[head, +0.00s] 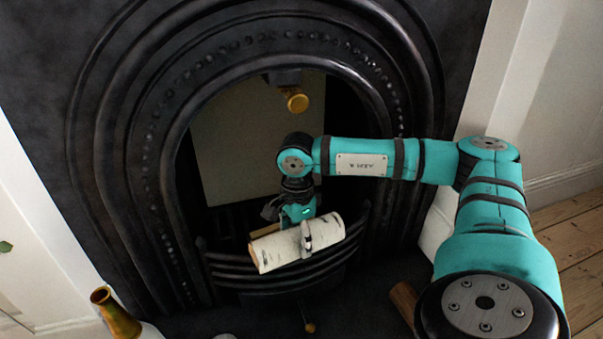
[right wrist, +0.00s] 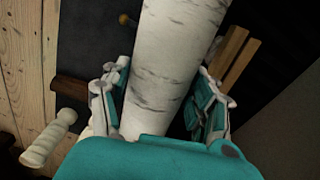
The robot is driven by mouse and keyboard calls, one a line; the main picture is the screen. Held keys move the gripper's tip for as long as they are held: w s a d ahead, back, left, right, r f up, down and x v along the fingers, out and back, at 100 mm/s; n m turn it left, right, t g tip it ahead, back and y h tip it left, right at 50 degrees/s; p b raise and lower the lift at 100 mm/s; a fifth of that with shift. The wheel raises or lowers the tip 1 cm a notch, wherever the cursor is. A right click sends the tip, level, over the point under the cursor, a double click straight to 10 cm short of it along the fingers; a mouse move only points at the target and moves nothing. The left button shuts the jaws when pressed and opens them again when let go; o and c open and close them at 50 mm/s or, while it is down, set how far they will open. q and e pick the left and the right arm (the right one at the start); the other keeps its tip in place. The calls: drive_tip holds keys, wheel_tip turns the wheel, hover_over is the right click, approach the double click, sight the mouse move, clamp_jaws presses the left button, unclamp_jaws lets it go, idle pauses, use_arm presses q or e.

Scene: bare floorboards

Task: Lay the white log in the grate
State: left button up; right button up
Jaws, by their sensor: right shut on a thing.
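The white log (head: 285,249), pale with dark bark marks, is held roughly level at the fireplace opening, over the front bars of the black grate (head: 275,284). My right gripper (head: 306,233) is shut on the log near its middle, coming from behind and above. In the right wrist view the log (right wrist: 165,70) runs between the two fingers of the gripper (right wrist: 162,95). Whether the log touches the bars is hard to tell. The grate's inside is mostly hidden by the log and gripper. My left gripper is not in view.
The black arched surround (head: 155,150) closes in on both sides. A gold knob (head: 297,101) hangs in the arch above. A brass vase (head: 114,314) stands front left. A brown log (head: 404,302) lies on the right. Wooden sticks (right wrist: 232,55) lie beside the white log in the wrist view.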

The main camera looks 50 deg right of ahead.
drive_tip(key=w+d+b, duration=0.1)
drive_tip(key=w+d, duration=0.1)
drive_tip(key=w, duration=0.1)
drive_tip(key=w+d+b, duration=0.1)
drive_tip(key=w, duration=0.3)
drive_tip(key=w+d+b, duration=0.1)
drive_tip(key=w+d, duration=0.1)
drive_tip(key=w, duration=0.1)
drive_tip(key=shift+w+d+f+b, duration=0.1)
drive_tip(key=shift+w+d+b, duration=0.2)
drive_tip(key=shift+d, duration=0.05)
drive_tip(key=f, duration=0.2)
drive_tip(key=f+b, duration=0.1)
drive_tip(key=f, duration=0.2)
drive_tip(key=shift+w+d, duration=0.15)
drive_tip(key=shift+w, duration=0.05)
drive_tip(key=shift+f, duration=0.6)
drive_tip(key=o, duration=1.6)
